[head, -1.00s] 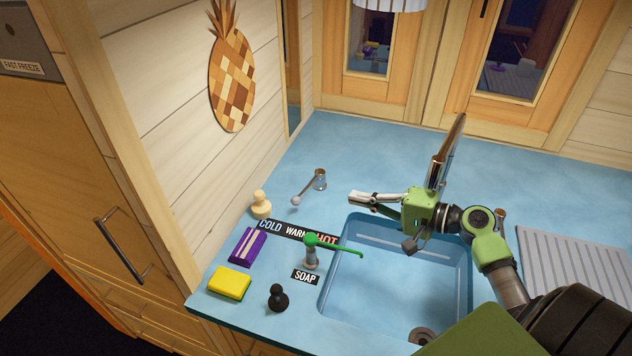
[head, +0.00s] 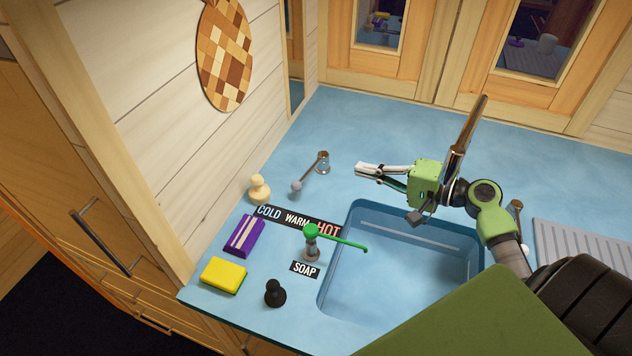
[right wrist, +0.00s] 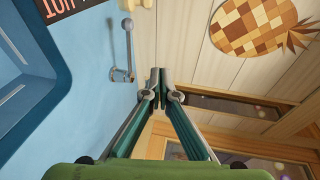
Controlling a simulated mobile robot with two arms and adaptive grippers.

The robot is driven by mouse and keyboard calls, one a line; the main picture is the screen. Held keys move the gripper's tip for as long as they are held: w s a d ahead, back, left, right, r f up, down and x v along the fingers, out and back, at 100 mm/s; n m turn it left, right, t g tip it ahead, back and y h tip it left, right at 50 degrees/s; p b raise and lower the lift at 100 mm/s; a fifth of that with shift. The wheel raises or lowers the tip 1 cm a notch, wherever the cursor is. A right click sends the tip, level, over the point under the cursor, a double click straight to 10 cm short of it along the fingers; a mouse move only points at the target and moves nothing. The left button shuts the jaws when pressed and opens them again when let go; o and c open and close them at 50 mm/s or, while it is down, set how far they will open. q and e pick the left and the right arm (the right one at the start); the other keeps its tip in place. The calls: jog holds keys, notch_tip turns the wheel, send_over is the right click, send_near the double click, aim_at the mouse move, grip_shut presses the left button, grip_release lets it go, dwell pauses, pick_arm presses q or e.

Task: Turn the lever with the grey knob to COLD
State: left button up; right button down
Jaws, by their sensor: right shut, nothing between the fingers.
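The lever (head: 310,172) stands on the blue counter behind the label strip (head: 296,220). Its grey knob (head: 296,187) is at the near-left end, and the arm slants from its metal base toward the COLD word. The lever also shows in the right wrist view (right wrist: 127,50), left of the fingers. My right gripper (head: 359,171) is shut and empty, to the right of the lever and apart from it, above the counter behind the sink. Its closed fingertips also show in the right wrist view (right wrist: 160,76). My left gripper is not in view.
A green-handled soap tap (head: 312,240) stands at the left rim of the sink (head: 375,285). A cream knob-shaped object (head: 259,189), purple box (head: 244,235), yellow sponge (head: 223,275) and black stopper (head: 274,293) line the left counter. The wooden wall is close on the left.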

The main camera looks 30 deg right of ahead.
notch_tip(320, 180, down, 8)
jog(key=b, duration=0.7)
jog(key=p, duration=0.4)
send_near(311, 170)
jog(key=w+a, duration=0.1)
jog(key=w+a+f, duration=0.1)
jog(key=a, duration=0.1)
jog(key=w+a, duration=0.2)
jog(key=shift+f, duration=0.25)
jog(key=shift+w+a+f, duration=0.15)
jog(key=shift+w+a, duration=0.1)
jog(key=shift+w, duration=0.05)
jog(key=shift+a, duration=0.1)
